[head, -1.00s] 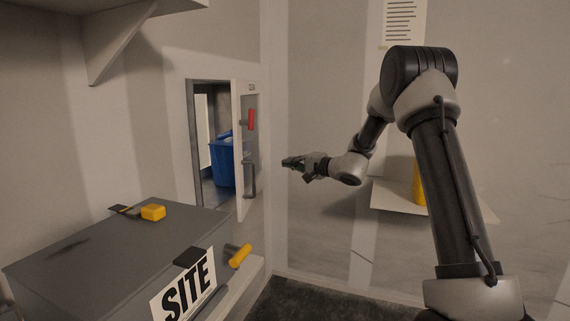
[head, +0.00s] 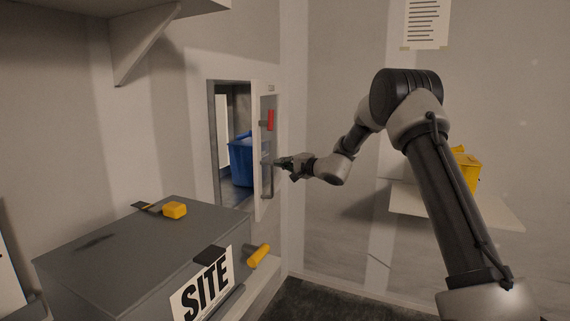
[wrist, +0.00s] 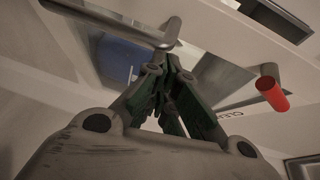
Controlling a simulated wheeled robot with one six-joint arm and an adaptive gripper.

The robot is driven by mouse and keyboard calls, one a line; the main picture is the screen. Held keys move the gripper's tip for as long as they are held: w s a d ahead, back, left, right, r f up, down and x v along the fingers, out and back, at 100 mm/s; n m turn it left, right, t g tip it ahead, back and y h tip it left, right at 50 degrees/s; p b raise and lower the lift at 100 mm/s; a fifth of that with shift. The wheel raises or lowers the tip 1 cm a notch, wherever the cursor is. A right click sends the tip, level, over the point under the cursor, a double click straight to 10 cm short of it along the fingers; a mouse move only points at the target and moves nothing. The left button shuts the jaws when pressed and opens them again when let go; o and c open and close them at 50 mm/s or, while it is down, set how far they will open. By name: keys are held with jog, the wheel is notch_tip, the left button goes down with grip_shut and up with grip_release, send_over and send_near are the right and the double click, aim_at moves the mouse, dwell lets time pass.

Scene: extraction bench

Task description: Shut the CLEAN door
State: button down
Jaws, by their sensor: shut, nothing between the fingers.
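The CLEAN door (head: 266,100) is a pale hinged panel standing open from a hatch in the left wall. It has a window, a red handle (head: 270,120) near the top and a grey bar handle (head: 267,180) below. In the wrist view the red handle (wrist: 271,90) is at the right, the grey bar (wrist: 120,22) at the upper left, and partly hidden lettering reads "CLE". My gripper (head: 280,163) is shut and empty, at the door's face by the grey bar's upper part. I cannot tell whether it touches. Its fingertips show in the wrist view (wrist: 165,75).
A blue bin (head: 241,158) stands inside the hatch opening. A shelf (head: 455,207) with a yellow container (head: 466,172) is behind my arm. A bracketed shelf (head: 150,12) hangs at upper left.

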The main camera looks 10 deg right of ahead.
jog(key=w+a, duration=0.4)
jog(key=a, duration=1)
jog(key=shift+a+r, duration=0.2)
jog(key=shift+a, duration=0.15)
